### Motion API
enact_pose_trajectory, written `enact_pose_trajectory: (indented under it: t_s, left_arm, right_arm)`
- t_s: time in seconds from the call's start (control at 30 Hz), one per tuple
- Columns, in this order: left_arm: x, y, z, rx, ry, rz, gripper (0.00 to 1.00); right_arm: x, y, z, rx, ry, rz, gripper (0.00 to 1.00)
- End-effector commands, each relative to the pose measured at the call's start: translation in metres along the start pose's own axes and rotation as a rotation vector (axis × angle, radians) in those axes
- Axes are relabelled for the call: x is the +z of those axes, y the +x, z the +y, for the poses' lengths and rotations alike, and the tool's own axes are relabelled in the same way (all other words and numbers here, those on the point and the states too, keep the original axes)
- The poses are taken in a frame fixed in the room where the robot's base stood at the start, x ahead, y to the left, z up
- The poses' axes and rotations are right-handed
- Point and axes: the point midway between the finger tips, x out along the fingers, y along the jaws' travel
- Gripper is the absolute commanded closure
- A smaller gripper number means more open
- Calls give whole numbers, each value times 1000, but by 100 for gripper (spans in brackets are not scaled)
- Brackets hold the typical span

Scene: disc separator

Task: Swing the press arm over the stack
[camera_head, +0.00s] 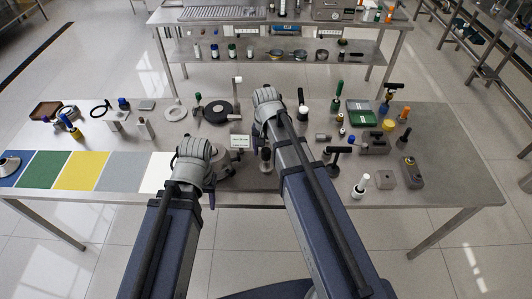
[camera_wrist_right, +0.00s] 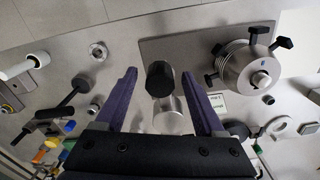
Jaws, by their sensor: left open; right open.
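A steel base plate (camera_wrist_right: 205,40) fills the middle of the right wrist view. On it stand a round metal disc stack (camera_wrist_right: 247,72) with several black knobs and, beside it, a post with a black faceted knob (camera_wrist_right: 160,80). I cannot tell which part is the press arm. My right gripper (camera_wrist_right: 158,82) is open, its fingers on either side of the black knob; I see no grip. In the head view, my right gripper (camera_head: 272,115) is above the bench near the post. My left gripper (camera_head: 200,178) is near the stack, which it partly hides; its fingertips are mostly hidden.
A small white label (camera_head: 240,141) stands behind the stack. A black round disc (camera_head: 218,111) lies farther back. A green tray (camera_head: 361,112) and several dark-handled parts fill the right side. Colored mats (camera_head: 82,171) line the front left.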

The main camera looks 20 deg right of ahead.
Motion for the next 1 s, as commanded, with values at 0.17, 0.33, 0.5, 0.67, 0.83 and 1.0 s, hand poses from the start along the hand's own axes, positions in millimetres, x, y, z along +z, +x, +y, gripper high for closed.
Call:
enact_pose_trajectory:
  t_s: [0.17,0.33,0.5,0.67,0.83,1.0]
  left_arm:
    - [0,0,0,0,0,0,51]
    - [0,0,0,0,0,0,51]
    - [0,0,0,0,0,0,51]
    - [0,0,0,0,0,0,51]
    - [0,0,0,0,0,0,51]
    - [0,0,0,0,0,0,51]
  right_arm:
    - [0,0,0,0,0,0,40]
    - [0,0,0,0,0,0,59]
    - [0,0,0,0,0,0,78]
    - [0,0,0,0,0,0,96]
    - [0,0,0,0,0,0,100]
    - [0,0,0,0,0,0,100]
